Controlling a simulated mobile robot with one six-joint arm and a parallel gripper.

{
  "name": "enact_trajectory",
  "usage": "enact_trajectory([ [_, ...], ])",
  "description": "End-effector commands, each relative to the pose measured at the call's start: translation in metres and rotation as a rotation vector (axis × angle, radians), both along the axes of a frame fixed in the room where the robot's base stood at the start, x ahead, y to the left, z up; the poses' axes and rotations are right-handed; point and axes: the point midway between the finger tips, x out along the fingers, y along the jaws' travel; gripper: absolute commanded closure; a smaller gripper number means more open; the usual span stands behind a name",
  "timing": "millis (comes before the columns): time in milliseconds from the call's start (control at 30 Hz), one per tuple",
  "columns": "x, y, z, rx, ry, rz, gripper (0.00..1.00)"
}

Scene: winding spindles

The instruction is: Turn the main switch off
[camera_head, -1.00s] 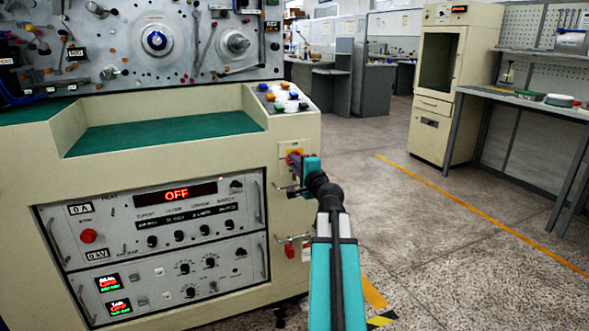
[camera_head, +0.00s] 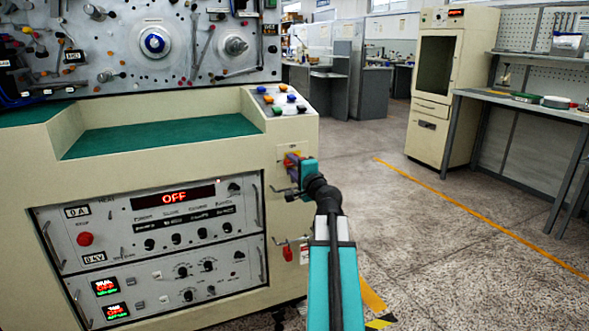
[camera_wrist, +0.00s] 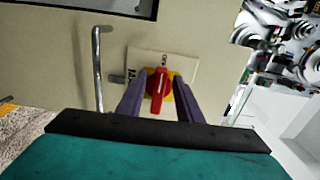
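The main switch is a red handle (camera_wrist: 159,91) on a yellow round base (camera_wrist: 150,84), set on a pale plate (camera_wrist: 182,68) on the machine's side. In the wrist view the handle lies lengthwise up and down the picture. My gripper (camera_wrist: 159,108) has its two purple fingers on either side of the handle, with gaps between, so it is open around it and not clamped. In the head view my gripper (camera_head: 291,164) is at the switch plate (camera_head: 293,148), and its fingers mostly hide the handle.
A metal bar handle (camera_wrist: 98,68) stands out beside the switch. Below the switch is a lever with a red tag (camera_head: 288,253). The front panel display (camera_head: 174,197) reads OFF. Open floor (camera_head: 440,240) lies to the right.

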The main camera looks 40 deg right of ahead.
Motion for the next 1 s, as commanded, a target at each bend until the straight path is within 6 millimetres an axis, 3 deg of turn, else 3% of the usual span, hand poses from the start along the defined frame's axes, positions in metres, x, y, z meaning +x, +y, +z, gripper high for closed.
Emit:
enact_trajectory([
  [267,-0.009,0.004,0.001,0.001,-0.001,-0.001,0.67],
  [800,-0.055,0.022,-0.001,0.0,-0.001,-0.002,0.67],
  [1000,-0.059,0.024,-0.003,-0.002,-0.002,0.001,0.67],
])
